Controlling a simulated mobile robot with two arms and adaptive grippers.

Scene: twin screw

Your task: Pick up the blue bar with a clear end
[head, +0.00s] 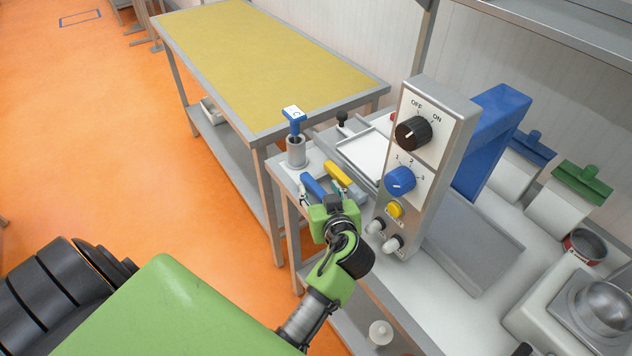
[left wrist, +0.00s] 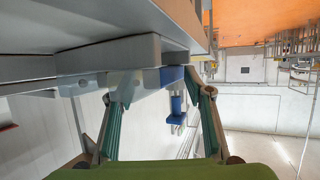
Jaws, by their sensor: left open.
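The blue bar (head: 313,187) lies near the left corner of the grey workbench, just beyond my left gripper (head: 325,200). In the left wrist view the blue bar (left wrist: 172,76) shows between the two green fingers (left wrist: 160,88), with a pale, see-through part (left wrist: 126,82) beside it towards the left finger. My left gripper is open; no firm hold on the bar shows. In the head view the gripper hides the near part of the bar. My right gripper is not in view.
A yellow bar (head: 337,173) lies right of the blue one. A blue-handled tool stands in a grey cylinder (head: 296,152) behind. A control box (head: 425,160) with knobs rises close on the right. A yellow-topped table (head: 265,60) stands beyond.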

